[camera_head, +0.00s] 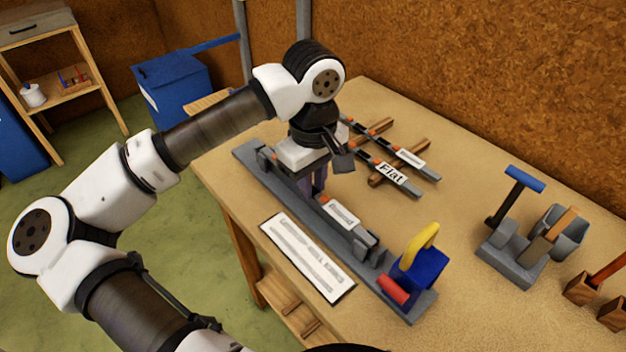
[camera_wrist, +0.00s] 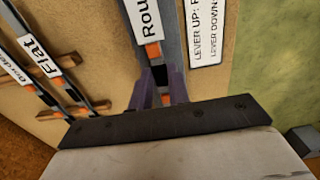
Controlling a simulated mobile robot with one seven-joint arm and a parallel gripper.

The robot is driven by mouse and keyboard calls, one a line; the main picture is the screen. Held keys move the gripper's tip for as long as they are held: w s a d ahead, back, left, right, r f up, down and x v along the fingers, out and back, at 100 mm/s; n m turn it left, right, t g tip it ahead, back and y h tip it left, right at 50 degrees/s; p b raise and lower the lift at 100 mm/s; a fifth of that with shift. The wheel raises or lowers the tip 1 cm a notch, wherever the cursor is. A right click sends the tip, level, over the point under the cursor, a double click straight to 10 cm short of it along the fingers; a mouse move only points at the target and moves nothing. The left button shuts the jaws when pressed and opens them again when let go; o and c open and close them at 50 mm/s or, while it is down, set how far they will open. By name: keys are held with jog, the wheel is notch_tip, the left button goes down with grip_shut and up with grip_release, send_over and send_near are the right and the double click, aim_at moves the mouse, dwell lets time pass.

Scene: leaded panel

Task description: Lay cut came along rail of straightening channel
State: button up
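The straightening channel (camera_head: 277,183) is a long grey rail along the table's near edge, with a blue block and yellow lever (camera_head: 421,247) at its right end. A came with a white label and orange bands (camera_head: 341,213) lies along it; in the wrist view the label (camera_wrist: 145,18) starts "Rou". My gripper (camera_head: 319,184) points down over the channel. Its purple fingers (camera_wrist: 160,90) are close together, one on each side of the came's dark section, and appear shut on it. The came's far end is partly hidden behind my gripper.
Other cames, one labelled "Flat" (camera_head: 391,174), rest on wooden bars (camera_head: 385,178) behind the channel. A white instruction card (camera_head: 306,257) lies in front. A grey stand with a blue-handled tool (camera_head: 513,250) is at right. The middle tabletop is clear.

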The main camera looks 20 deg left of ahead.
jog(key=o, duration=0.4)
